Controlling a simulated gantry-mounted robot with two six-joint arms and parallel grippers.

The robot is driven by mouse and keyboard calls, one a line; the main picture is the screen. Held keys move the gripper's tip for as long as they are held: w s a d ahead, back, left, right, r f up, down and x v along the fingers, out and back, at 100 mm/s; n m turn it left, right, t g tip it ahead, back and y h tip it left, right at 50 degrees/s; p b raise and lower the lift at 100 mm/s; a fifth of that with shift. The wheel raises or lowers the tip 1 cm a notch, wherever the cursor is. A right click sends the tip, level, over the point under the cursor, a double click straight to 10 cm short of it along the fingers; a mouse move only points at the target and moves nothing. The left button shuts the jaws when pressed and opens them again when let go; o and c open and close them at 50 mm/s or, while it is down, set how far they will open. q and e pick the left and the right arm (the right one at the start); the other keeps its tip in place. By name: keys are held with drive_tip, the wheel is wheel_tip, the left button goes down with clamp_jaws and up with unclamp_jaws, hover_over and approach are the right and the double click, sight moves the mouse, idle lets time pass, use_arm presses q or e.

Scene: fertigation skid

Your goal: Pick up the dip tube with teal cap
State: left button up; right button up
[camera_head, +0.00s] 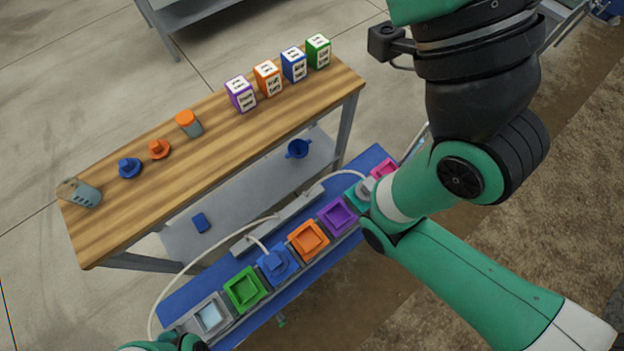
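A teal piece with a pale hose (348,172) running to it sits near the right end of the row of coloured square containers; it looks like the teal cap of the dip tube. My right arm partly hides it, and any tube below the cap is hidden. My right arm crosses the right side of the picture in front of that end of the row, but its gripper is out of view. Only a green and black bit of my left arm shows at the bottom left edge; its gripper fingers do not show.
The wooden bench (150,205) behind carries several labelled boxes, caps and jars. Its middle has clear room.

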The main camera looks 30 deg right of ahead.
use_arm(q)
drive_tip(key=shift+f, duration=0.15)
drive_tip(key=shift+o, duration=1.4)
